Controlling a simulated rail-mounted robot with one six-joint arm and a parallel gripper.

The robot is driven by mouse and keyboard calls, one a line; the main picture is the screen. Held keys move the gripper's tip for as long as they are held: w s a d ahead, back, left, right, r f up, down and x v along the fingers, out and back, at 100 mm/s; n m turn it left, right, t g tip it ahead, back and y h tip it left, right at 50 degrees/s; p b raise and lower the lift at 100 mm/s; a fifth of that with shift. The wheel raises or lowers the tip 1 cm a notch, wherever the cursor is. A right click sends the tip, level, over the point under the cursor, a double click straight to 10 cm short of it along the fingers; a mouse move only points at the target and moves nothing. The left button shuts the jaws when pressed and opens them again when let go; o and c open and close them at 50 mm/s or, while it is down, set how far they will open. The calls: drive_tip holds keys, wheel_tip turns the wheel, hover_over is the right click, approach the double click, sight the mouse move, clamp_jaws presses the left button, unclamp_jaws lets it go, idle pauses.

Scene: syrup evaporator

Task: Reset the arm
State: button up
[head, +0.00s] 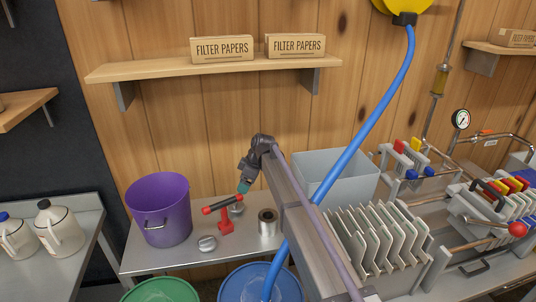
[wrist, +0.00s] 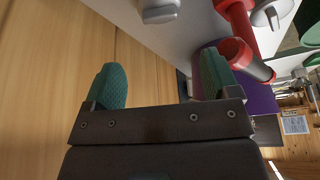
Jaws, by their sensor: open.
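My gripper (head: 243,187) is above the metal table, near the wooden wall, with its tip beside a red and black tool on a red stand (head: 226,222). In the wrist view its two green fingers (wrist: 158,88) are spread apart with nothing between them. The red stand (wrist: 238,52) shows beyond the right finger there, apart from it. My arm reaches up from the lower right.
A purple bucket (head: 160,210), a metal cylinder (head: 267,223) and a small grey knob-like piece (head: 207,243) stand on the metal table (head: 180,262). A blue hose (head: 365,130) hangs across the view. A wooden shelf (head: 150,70) with filter paper boxes (head: 222,48) is above. A grey bin (head: 340,172) and filter plates (head: 375,235) stand right.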

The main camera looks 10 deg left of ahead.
drive_tip(key=s+d+r+m+t+h+p, duration=0.1)
drive_tip(key=s+d+r+m+p, duration=0.25)
drive_tip(key=d, duration=0.45)
drive_tip(key=s+d+r+m+t+p, duration=0.1)
drive_tip(key=s+d+r+m+p, duration=0.1)
drive_tip(key=s+d+r+p, duration=0.45)
drive_tip(key=s+d+r+m+h+p, duration=0.1)
drive_tip(key=d+r+m+p, duration=0.2)
drive_tip(key=d, duration=0.6)
drive_tip(key=s+d+r+m+g+h+p, duration=0.1)
drive_tip(key=s+d+r+m+p, duration=0.2)
drive_tip(key=s+d, duration=0.6)
drive_tip(key=s+d+r+m+h+p, duration=0.1)
drive_tip(key=s+d+r+m+p, duration=0.3)
drive_tip(key=s+d, duration=0.6)
drive_tip(key=s+m+p, duration=0.1)
drive_tip(key=m+p, duration=0.1)
drive_tip(key=m, duration=0.1)
drive_tip(key=shift+s+d+r+g, duration=0.2)
drive_tip(key=shift+s+r+g, duration=0.1)
drive_tip(key=shift+s+g, duration=0.1)
drive_tip(key=shift+w, duration=0.1)
